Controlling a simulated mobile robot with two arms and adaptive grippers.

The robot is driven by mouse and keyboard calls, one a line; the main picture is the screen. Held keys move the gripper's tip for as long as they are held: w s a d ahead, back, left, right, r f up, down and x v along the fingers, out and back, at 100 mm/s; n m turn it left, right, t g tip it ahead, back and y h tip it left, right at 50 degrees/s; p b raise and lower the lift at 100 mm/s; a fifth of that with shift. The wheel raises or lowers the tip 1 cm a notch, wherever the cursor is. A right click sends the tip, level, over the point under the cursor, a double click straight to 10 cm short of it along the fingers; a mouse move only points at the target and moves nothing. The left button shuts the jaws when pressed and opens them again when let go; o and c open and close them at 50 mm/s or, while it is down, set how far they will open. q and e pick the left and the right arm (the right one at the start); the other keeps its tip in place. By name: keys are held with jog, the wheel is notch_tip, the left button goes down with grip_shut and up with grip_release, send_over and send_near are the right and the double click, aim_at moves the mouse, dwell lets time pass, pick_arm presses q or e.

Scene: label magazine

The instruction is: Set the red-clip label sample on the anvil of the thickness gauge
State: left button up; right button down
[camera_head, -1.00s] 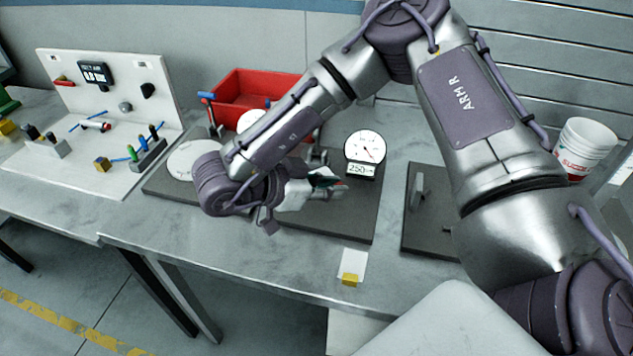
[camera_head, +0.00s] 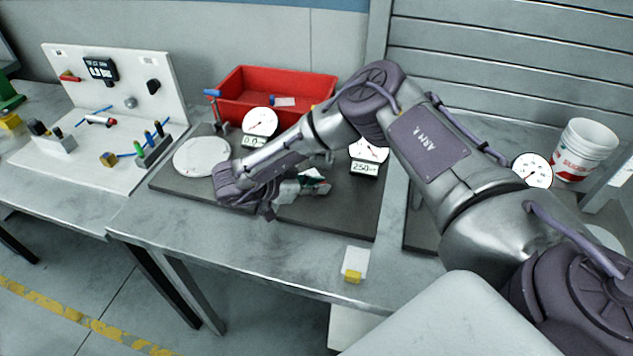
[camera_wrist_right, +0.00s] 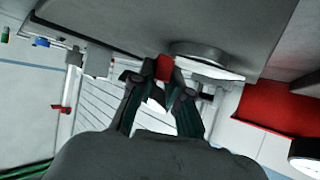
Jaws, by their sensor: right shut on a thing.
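My right gripper (camera_head: 318,183) is low over the dark base plate, between two dial gauges. In the right wrist view its fingers (camera_wrist_right: 163,72) are closed around a small red clip (camera_wrist_right: 163,67). The label on this clip is hard to make out among the fingers. One dial gauge (camera_head: 259,121) stands left of the gripper's arm; another (camera_head: 368,149), reading 250, stands to the right, partly behind the arm. Which one is the thickness gauge, and its anvil, I cannot tell. A round grey disc (camera_wrist_right: 205,50) is close to the clip in the wrist view. My left gripper is out of view.
A white round plate (camera_head: 201,157) lies left of my wrist. A red bin (camera_head: 235,88) stands behind. A white label with a yellow clip (camera_head: 354,262) lies at the clear front of the bench. A third dial (camera_head: 532,170) and a white bucket (camera_head: 586,148) are at right.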

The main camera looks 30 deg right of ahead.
jog(key=shift+f, duration=0.1)
jog(key=shift+f, duration=0.15)
jog(key=c, duration=1.1)
grip_release()
jog(key=shift+c, duration=0.2)
jog(key=shift+r, duration=0.3)
jog(key=shift+a, duration=0.35)
jog(key=b+v, duration=0.3)
jog(key=v, duration=0.8)
jog(key=shift+a+r, duration=0.15)
jog(key=shift+r, duration=0.05)
